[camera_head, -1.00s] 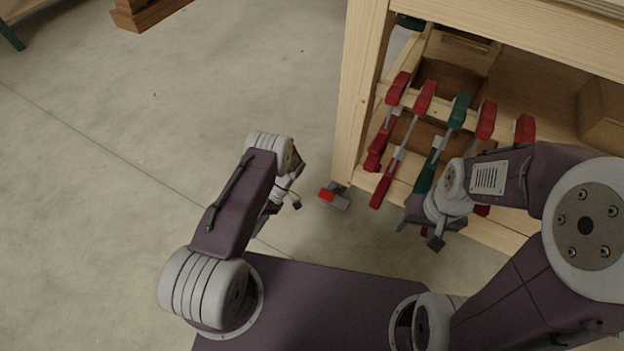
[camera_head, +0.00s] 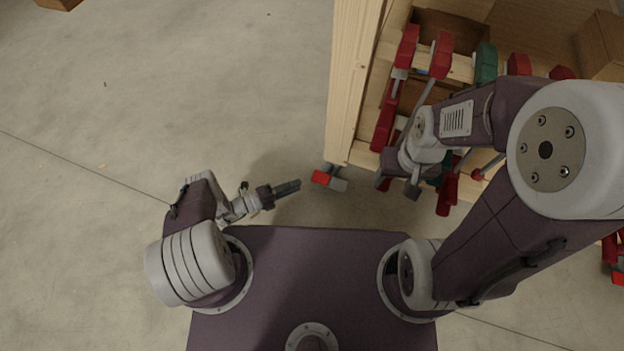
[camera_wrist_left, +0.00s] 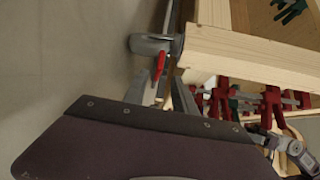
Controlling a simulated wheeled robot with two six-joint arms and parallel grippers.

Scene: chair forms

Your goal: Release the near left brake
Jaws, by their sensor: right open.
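The near left brake (camera_head: 323,178) is a small red pedal on a grey caster (camera_head: 337,184) at the near left foot of the wooden bench. In the left wrist view the red pedal (camera_wrist_left: 160,64) shows just beyond my fingers, below the grey wheel (camera_wrist_left: 150,43). My left gripper (camera_head: 294,187) points right at the pedal, a short gap away, and holds nothing. Its fingers (camera_wrist_left: 160,92) stand apart in the left wrist view. My right gripper (camera_head: 398,187) is open and empty in front of the bench.
The wooden bench leg (camera_head: 348,85) rises right behind the caster. Several red and green clamps (camera_head: 440,55) hang on the bench rail, close to my right arm. The floor (camera_head: 180,100) on the left is clear.

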